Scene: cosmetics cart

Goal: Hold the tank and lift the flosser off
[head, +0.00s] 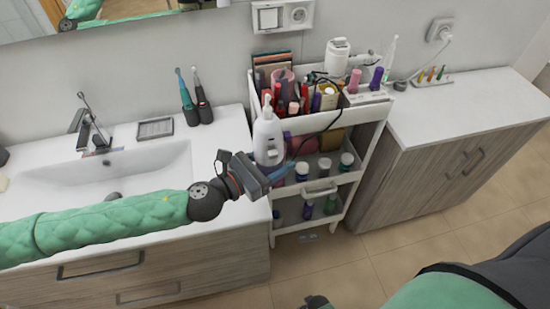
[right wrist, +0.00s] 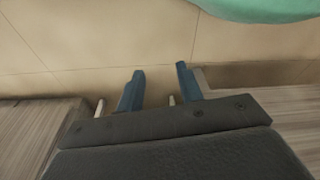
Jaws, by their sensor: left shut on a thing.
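A white bottle-like body (head: 268,140) with a narrow top stands upright in front of the cart's left side. It looks like the flosser on its tank, and I cannot make out the joint between them. My left gripper (head: 282,172) is shut at its lower end, on what seems to be the tank. The fingers partly hide the grip. My right gripper (right wrist: 158,84) is open and empty, its two blue fingers apart above the floor. It is low and away from the flosser.
The white cart (head: 357,117) holds several bottles and tubes on its shelves. A sink (head: 130,170) and two electric toothbrushes (head: 203,108) are on the left. A grey-wood cabinet (head: 440,170) stands right. Floor (head: 400,250) in front of the cart is clear.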

